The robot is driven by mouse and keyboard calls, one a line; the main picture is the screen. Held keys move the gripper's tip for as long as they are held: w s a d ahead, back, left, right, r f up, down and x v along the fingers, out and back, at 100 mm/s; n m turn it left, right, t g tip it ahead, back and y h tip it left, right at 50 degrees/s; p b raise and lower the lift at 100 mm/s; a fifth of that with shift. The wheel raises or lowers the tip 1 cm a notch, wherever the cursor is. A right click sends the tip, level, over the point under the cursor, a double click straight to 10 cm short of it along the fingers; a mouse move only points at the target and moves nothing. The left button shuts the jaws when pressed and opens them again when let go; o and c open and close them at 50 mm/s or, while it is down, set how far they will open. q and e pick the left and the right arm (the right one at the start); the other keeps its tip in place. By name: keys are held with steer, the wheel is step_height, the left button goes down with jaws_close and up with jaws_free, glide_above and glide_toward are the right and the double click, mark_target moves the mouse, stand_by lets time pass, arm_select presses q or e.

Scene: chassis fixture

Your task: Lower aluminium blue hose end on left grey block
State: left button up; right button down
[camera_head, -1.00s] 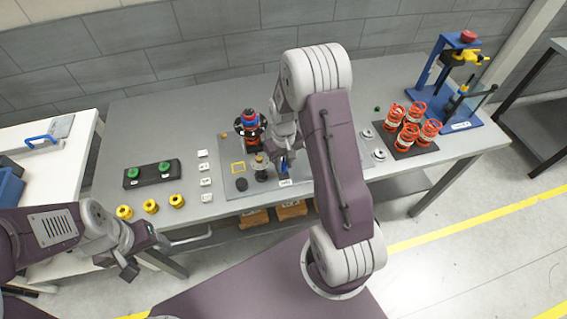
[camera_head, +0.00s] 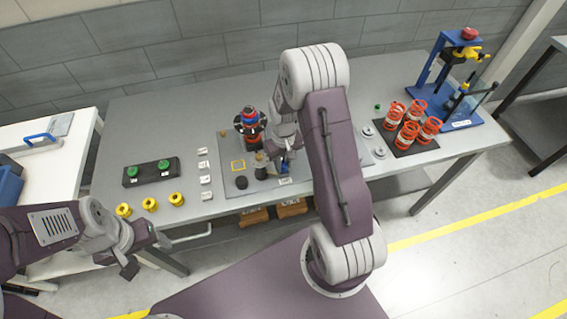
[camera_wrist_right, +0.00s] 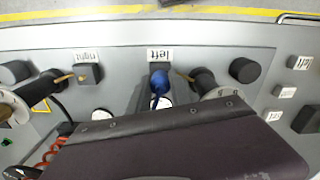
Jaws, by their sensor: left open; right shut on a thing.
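My right gripper (camera_head: 283,163) points down over the grey fixture plate, and its jaws are largely hidden by the wrist. In the right wrist view the gripper (camera_wrist_right: 158,97) is shut around the blue hose end (camera_wrist_right: 158,83). The blue end is at the small grey block beside the upside-down "left" label (camera_wrist_right: 160,54). I cannot tell whether it touches the block. The block beside the "right" label (camera_wrist_right: 87,57) is dark grey (camera_wrist_right: 89,73) with a brass tip against it. My left gripper (camera_head: 146,255) is open and empty, off the table's front edge.
Dark cylinders with brass tips (camera_wrist_right: 205,82) flank the block. A red-blue part (camera_head: 249,122) stands behind. Yellow spools (camera_head: 150,204), a green-button box (camera_head: 152,171), orange springs (camera_head: 411,122) and a blue press (camera_head: 455,80) are on the table (camera_head: 130,120).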

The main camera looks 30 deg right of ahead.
steer(key=shift+f, duration=0.2)
stand_by(0.7)
steer(key=shift+f, duration=0.15)
stand_by(0.4)
steer(key=c, duration=1.1)
jaws_free()
